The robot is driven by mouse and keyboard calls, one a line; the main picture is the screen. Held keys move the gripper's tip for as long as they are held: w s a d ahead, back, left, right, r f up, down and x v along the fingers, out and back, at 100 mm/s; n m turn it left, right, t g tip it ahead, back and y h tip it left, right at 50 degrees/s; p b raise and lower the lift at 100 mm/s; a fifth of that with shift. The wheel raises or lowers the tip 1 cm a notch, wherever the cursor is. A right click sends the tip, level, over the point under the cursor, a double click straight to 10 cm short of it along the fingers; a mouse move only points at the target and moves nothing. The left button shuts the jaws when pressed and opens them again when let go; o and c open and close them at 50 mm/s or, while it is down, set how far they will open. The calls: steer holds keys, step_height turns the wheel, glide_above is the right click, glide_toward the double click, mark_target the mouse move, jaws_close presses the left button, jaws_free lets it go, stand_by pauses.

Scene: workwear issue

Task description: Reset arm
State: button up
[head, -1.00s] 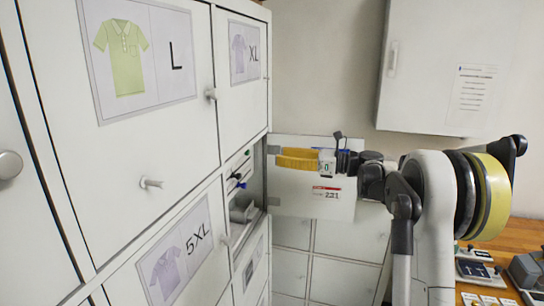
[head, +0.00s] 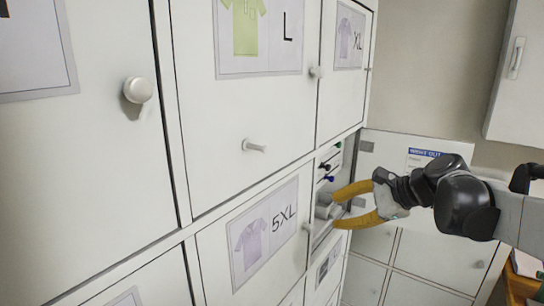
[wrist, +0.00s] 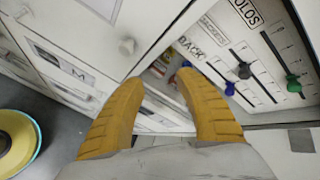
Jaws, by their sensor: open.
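My gripper (head: 337,207) has two yellow fingers spread apart, with nothing between them. In the head view it is in front of the open compartment beside the 5XL door, pointing left. In the wrist view the open fingers (wrist: 158,80) point at the edge of that compartment. My arm comes in from the right and covers part of the open door (head: 380,150). A slider board (wrist: 255,65) with black, blue and green knobs is on the compartment's inner side; it also shows in the head view (head: 329,163).
A wall cabinet (head: 522,75) hangs at upper right. A wooden counter (head: 524,285) is at lower right.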

steer(key=s+d+f+n+h+b, duration=0.1)
steer(key=s+f+n+h+b, duration=0.2)
steer(key=s+f+n, duration=0.5)
steer(key=s+d+f+n+h+b, duration=0.1)
steer(key=s+f+n+h+b, duration=0.2)
steer(key=s+f, duration=0.8)
steer(key=s+n+h, duration=0.2)
steer(key=s+n, duration=0.2)
steer(key=shift+s+d+f+n, duration=0.15)
steer(key=shift+s+d+n, duration=0.05)
steer(key=shift+s+n, duration=0.2)
